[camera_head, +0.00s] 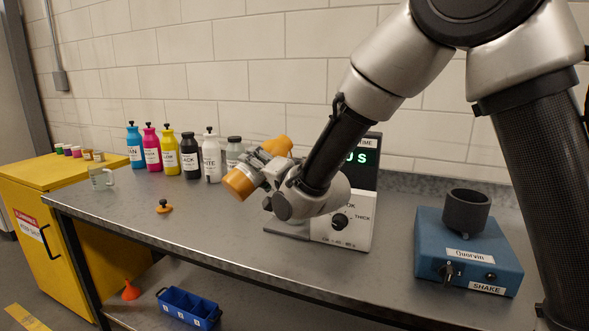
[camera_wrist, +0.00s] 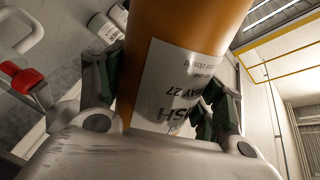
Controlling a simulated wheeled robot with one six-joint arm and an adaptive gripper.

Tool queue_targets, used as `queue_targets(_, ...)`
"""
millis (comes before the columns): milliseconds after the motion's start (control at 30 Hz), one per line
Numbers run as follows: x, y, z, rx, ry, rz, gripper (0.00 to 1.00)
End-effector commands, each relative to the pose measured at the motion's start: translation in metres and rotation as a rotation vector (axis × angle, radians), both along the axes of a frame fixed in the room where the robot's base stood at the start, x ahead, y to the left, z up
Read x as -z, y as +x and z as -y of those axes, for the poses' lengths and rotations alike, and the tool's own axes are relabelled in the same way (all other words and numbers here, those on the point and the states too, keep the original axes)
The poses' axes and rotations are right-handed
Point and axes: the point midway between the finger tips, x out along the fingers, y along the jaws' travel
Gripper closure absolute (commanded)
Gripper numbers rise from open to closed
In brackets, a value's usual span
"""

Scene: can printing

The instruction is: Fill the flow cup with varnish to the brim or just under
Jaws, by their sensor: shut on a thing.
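My gripper (camera_head: 262,172) is shut on an orange varnish bottle (camera_head: 239,183), held tilted well over above the bench in front of the display device. In the wrist view the bottle (camera_wrist: 190,28) sits between both fingers, and its white label reads upside down, with "MAY 27" on it. The flow cup cannot be made out; my gripper and arm cover the left part of the display device (camera_head: 348,232). No varnish stream or fill level can be seen.
Several ink bottles (camera_head: 152,149) stand along the wall. A blue shaker (camera_head: 468,255) with a dark holder stands right. A yellow cabinet (camera_head: 75,187) adjoins left; a blue bin (camera_head: 188,308) is below.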

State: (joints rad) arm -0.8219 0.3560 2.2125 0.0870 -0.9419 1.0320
Motion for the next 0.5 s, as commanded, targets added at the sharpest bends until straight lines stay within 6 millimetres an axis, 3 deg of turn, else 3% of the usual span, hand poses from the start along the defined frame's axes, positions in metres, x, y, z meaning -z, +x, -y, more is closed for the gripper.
queue_targets(500, -0.0034, -0.0005, -0.0011, 0.000, 0.024, -0.017, 0.87)
